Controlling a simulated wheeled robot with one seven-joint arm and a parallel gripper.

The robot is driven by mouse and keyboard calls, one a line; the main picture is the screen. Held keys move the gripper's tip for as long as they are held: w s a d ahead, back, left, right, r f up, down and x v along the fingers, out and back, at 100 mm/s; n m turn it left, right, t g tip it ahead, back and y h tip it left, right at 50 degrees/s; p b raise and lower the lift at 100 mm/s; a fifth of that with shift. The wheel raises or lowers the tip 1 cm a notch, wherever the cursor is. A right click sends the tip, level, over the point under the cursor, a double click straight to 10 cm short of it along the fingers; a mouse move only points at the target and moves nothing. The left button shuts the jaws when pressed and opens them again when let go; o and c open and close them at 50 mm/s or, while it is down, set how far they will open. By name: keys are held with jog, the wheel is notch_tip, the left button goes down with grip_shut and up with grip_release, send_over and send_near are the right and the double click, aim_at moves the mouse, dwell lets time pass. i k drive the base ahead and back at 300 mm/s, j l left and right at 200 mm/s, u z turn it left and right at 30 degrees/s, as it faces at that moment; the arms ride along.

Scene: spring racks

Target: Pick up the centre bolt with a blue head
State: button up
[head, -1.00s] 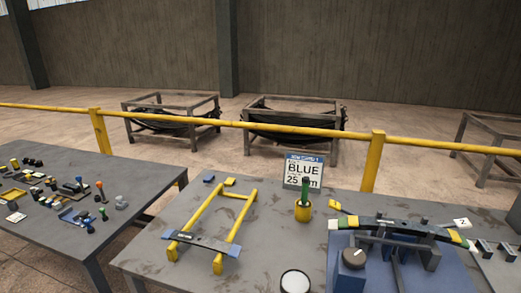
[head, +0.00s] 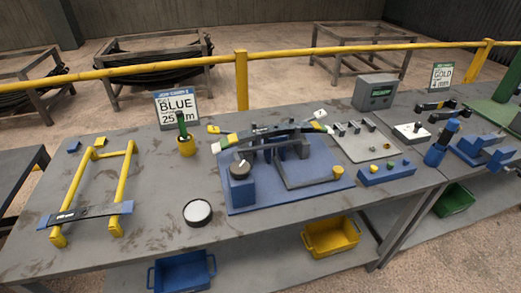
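I cannot make out a centre bolt with a blue head for certain in the head view. A dark leaf spring (head: 270,133) with coloured ends lies across a blue fixture (head: 245,200). My gripper is not in view.
A grey table (head: 140,235) fills the front. It bears a yellow frame (head: 75,180), a BLUE sign (head: 177,108), a yellow cup (head: 186,147) and a white-topped round dish (head: 198,212). Blue (head: 182,271) and yellow (head: 331,236) bins sit below. A yellow rail (head: 200,62) runs behind.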

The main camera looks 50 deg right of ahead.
aim_at(406, 161)
jog(key=z, duration=1.8)
